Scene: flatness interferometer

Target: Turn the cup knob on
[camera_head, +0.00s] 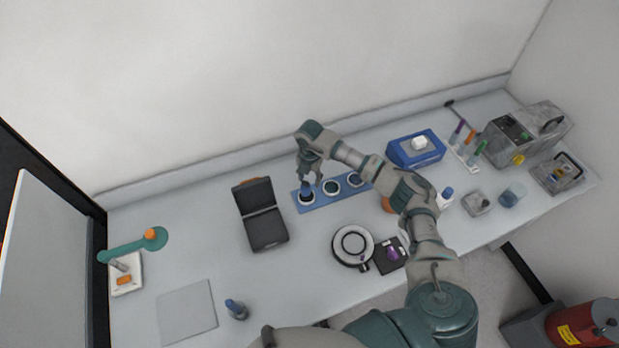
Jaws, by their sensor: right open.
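A blue strip (319,196) lies on the bench near its middle and carries a row of round dark-centred cups with pale rims. My right gripper (308,184) points down over the leftmost cup (307,197). It is open, and a small blue piece shows between or just below its fingers; I cannot tell whether they touch it. A round white and black device (353,245) with a small dark tab at its lower edge stands nearer to me. I cannot tell which part is the cup knob or how it is set. My left gripper is out of view.
An open black case (265,230) stands left of the strip. A blue box (415,149), a tube rack (465,153) and a grey machine (512,138) stand to the right. My right arm crosses above the bench's middle. Bench between the case and the teal tool (135,246) is clear.

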